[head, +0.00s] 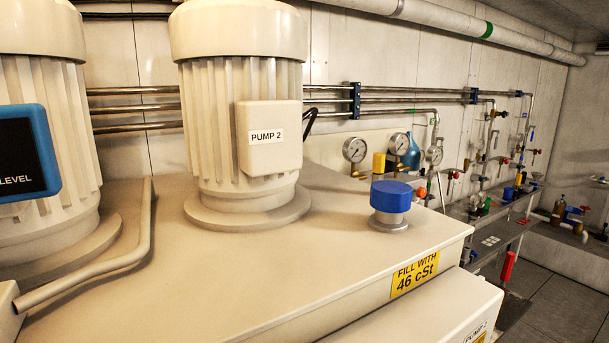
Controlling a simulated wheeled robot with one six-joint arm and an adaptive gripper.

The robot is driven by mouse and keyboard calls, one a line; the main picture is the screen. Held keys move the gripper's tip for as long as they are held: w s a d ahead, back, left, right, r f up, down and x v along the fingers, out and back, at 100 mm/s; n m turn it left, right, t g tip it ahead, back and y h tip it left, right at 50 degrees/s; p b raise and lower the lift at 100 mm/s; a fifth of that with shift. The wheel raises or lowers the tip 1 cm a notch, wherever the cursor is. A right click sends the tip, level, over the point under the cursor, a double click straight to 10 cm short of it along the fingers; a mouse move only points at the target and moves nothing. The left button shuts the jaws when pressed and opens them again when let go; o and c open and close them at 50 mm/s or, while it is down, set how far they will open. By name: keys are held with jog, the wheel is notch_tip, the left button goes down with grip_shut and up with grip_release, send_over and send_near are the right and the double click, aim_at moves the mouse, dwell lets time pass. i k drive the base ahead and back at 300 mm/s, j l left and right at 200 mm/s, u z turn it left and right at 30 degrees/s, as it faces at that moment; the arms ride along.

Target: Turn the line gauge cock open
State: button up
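My gripper is not in view. A small brass fitting (357,173) sits below the left gauge. A small red handle (455,175) shows just right of the right gauge. I cannot tell which fitting is the line gauge cock, nor whether it is open or shut.
A cream tank (330,255) bearing the PUMP 2 motor (240,110) and a blue cap (391,196) fills the foreground. Pipes and valves line the back wall above a bench (483,228) at right. Dark floor (565,290) is clear at lower right.

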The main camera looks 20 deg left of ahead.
aim_at(358, 178)
jog(key=i+l+u, duration=0.35)
jog(key=l+u, duration=0.35)
jog(key=i+l+z, duration=0.15)
jog(key=i+l, duration=0.75)
jog(key=l, duration=0.1)
